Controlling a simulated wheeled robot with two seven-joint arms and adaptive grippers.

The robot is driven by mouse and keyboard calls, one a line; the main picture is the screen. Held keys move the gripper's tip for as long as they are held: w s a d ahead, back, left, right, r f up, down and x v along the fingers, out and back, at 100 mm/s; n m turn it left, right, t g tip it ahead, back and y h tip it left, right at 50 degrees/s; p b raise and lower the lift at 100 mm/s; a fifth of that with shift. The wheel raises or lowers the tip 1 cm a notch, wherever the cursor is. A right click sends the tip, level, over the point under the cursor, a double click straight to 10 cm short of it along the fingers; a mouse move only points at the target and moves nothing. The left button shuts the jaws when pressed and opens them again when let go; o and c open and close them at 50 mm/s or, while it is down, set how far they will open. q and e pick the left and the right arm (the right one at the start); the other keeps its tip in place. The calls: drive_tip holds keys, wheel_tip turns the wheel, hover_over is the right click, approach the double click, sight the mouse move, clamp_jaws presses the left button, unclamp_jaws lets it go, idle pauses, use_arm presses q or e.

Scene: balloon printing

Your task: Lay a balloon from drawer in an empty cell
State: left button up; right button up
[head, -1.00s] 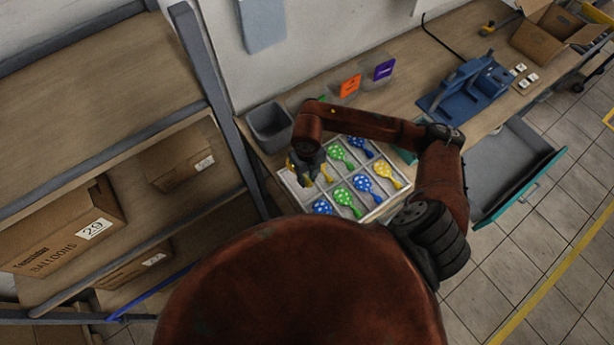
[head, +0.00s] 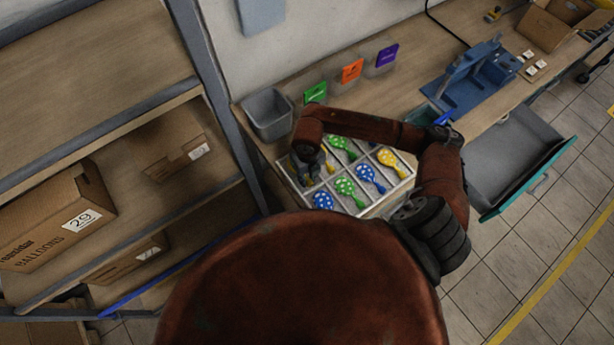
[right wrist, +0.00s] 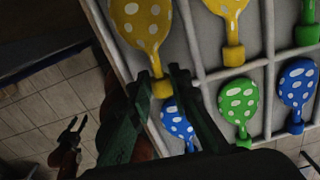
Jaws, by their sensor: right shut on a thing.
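The white divided tray (head: 405,183) stands on the workbench with spotted yellow, green and blue balloons in its cells. My right gripper (head: 310,172) is over the left end of the tray. In the right wrist view, the right fingers (right wrist: 168,75) are shut on the neck of a yellow balloon with white spots (right wrist: 140,22), which is at the tray's edge cell; I cannot tell whether it touches the cell floor. The open drawer (head: 515,150) has a teal front and a grey inside with no balloon visible. My left gripper (right wrist: 72,135) shows small in the right wrist view, apparently open and empty, away from the tray.
A blue machine (head: 475,80) is right of the tray. Shelves with balloon boxes (head: 58,217) are at the left, close to the tray's end.

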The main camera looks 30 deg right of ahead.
drive_tip(key=o, duration=0.8)
wheel_tip(320, 180, up, 10)
drive_tip(key=p, duration=0.6)
idle(0.3)
